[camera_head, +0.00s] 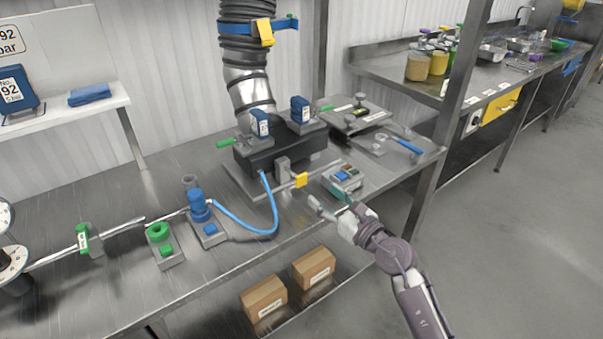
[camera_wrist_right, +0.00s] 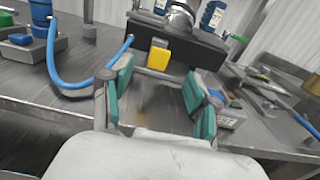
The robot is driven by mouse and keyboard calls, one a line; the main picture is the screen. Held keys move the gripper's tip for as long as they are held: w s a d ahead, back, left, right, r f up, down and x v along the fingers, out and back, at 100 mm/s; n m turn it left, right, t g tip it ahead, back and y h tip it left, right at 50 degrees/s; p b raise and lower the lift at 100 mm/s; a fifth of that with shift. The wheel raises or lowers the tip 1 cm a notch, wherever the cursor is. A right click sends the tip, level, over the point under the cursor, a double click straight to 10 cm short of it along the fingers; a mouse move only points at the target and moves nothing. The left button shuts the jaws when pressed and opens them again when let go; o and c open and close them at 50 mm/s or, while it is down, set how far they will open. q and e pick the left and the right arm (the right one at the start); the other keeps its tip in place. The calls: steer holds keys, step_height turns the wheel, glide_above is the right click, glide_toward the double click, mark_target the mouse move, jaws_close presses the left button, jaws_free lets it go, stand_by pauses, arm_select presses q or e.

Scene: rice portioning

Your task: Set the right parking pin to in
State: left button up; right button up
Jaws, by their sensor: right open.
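I cannot tell for certain which part is the right parking pin. A black block with two blue-capped units (camera_head: 262,155) stands on the steel bench. One green-tipped handle (camera_head: 225,143) sticks out at its left and another (camera_head: 327,108) at its right. A yellow tab (camera_head: 301,180) sits on the block's front; it also shows in the right wrist view (camera_wrist_right: 158,56). My right gripper (camera_head: 332,207) is open and empty in front of the block, near the bench's front edge. Its teal finger pads (camera_wrist_right: 160,95) are apart, with the yellow tab beyond them. My left gripper is not in view.
A button box (camera_head: 343,180) stands close to my right gripper. A blue hose (camera_head: 272,224) runs from the block to a blue fitting (camera_head: 199,206). A flat plate assembly (camera_head: 354,115) is behind right. Cardboard boxes (camera_head: 264,298) sit below the bench. A duct rises above the block.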

mark_target(302, 177)
steer(key=x, duration=0.4)
steer(key=shift+w+f, duration=0.15)
steer(key=shift+w, duration=0.1)
steer(key=b+x, duration=0.1)
steer(key=x, duration=0.4)
steer(key=shift+w+a, duration=0.1)
steer(key=shift+w, duration=0.05)
steer(key=shift+w+a, duration=0.15)
steer(key=shift+w, duration=0.05)
steer(key=shift+w+a, duration=0.1)
steer(key=shift+w, duration=0.05)
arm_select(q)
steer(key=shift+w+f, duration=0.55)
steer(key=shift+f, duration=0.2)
arm_select(e)
jaws_close()
